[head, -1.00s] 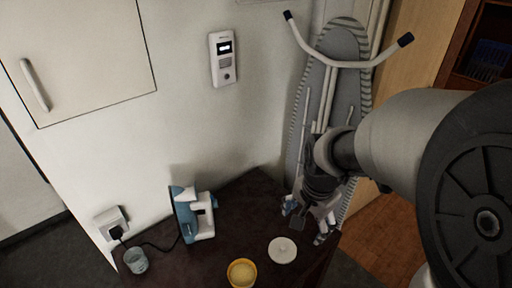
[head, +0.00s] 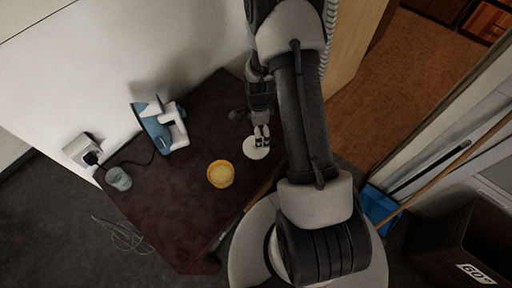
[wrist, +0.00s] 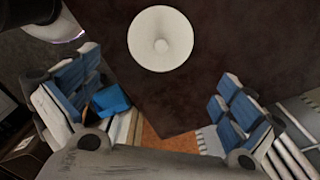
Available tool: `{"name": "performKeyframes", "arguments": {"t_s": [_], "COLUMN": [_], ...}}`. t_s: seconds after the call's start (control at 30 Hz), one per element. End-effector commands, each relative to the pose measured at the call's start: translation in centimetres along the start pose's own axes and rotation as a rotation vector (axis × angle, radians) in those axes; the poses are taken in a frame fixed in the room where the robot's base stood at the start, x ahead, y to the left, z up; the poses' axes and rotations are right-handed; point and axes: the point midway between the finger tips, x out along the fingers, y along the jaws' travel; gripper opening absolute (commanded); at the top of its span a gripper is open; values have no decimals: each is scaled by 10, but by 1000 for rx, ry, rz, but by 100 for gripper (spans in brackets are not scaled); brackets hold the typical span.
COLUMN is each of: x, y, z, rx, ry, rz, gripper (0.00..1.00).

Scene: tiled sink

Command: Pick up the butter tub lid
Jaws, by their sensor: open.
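The butter tub lid (head: 252,153) is a round white disc with a small central knob, lying flat on the dark table. In the wrist view the lid (wrist: 150,22) is at the top centre, fully visible, beyond the fingers. My gripper (head: 262,141) is just above or beside the lid in the head view, covering part of it. In the wrist view my gripper (wrist: 160,88) is open, its blue-padded fingers wide apart with nothing between them. A yellow tub (head: 221,176) with pale contents stands left of the lid.
A blue and white iron (head: 160,125) stands near the wall, with a glass (head: 118,179) to its left. The dark table (head: 165,210) is clear in front of them. A blue dustpan (head: 379,207) and a dark box (head: 462,245) are on the floor at right.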

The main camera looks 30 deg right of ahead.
Motion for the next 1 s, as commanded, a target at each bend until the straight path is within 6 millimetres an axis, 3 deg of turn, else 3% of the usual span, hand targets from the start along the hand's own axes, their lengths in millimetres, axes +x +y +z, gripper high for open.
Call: {"name": "performKeyframes", "arguments": {"t_s": [0.1,0.47,0.73,1.0], "x": [26,51,91,95], "y": [0,0,2,1], "z": [0,0,1,1], "rx": [-1,-2,-2,-2], "ry": [0,0,0,0], "rz": [2,0,2,-1], "gripper": [100,100,100,100]}}
